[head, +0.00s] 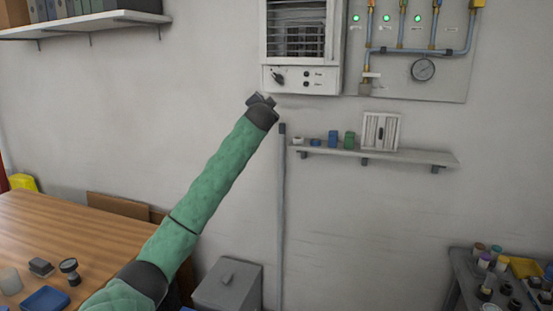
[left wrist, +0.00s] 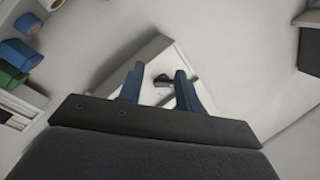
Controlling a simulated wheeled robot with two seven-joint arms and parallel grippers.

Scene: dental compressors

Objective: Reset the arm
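My left arm, in a green sleeve, reaches up across the head view. Its gripper (head: 262,99) is just below the lower left corner of a white wall unit (head: 301,84) with a dark knob (head: 278,78). In the left wrist view the two blue fingers of the left gripper (left wrist: 160,78) stand apart with nothing held between them. The dark knob (left wrist: 163,79) on its pale panel shows in the gap, beyond the fingertips. Whether the fingers touch anything is not clear. My right gripper is not in view.
Right of the unit is a board with pipes and a gauge (head: 423,69). Below is a wall shelf (head: 425,157) with small jars. A wooden table (head: 50,228) is at left, a grey bin (head: 228,285) below, and a cluttered cart (head: 462,284) at lower right.

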